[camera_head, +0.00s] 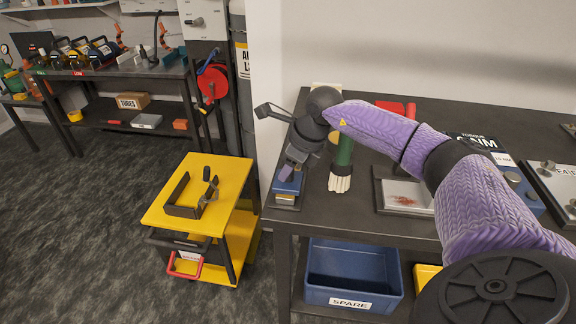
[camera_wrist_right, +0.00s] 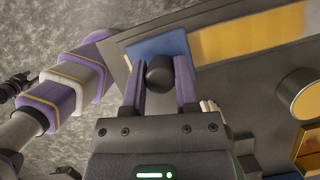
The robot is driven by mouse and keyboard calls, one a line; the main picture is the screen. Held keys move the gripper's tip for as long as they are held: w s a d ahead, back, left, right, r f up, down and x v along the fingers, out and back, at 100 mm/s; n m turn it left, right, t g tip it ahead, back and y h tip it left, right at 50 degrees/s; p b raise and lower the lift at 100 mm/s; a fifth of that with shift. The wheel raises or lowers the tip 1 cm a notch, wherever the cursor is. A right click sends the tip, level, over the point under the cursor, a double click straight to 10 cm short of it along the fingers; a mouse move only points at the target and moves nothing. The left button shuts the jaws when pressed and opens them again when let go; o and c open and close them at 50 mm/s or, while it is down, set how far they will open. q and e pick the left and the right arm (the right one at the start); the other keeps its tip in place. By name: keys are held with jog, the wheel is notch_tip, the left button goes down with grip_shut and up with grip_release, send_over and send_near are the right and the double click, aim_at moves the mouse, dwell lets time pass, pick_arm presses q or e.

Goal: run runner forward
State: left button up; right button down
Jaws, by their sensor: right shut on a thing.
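The runner is a blue block with a round black knob (camera_wrist_right: 159,72). Its blue body (camera_wrist_right: 150,45) shows in the right wrist view at the left end of a brass-yellow rail (camera_wrist_right: 250,35). My right gripper (camera_wrist_right: 158,88) is shut on the knob, one purple finger on each side. In the head view the right gripper (camera_head: 287,171) points down over the blue block (camera_head: 290,185) at the left front corner of the dark bench. The gripper and wrist hide the knob there. My left gripper is not in view.
A tray (camera_head: 405,197) lies under the arm. A blue SPARE bin (camera_head: 352,273) sits on the lower shelf. A yellow cart (camera_head: 205,215) stands left, across a narrow gap.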

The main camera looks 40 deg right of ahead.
jog(key=shift+a+f, duration=0.1)
jog(key=shift+c, duration=1.8)
grip_release()
jog(key=shift+s, duration=0.1)
jog(key=p+v, duration=0.1)
jog(key=v, duration=0.9)
jog(key=shift+p, duration=0.3)
jog(key=shift+a, duration=0.1)
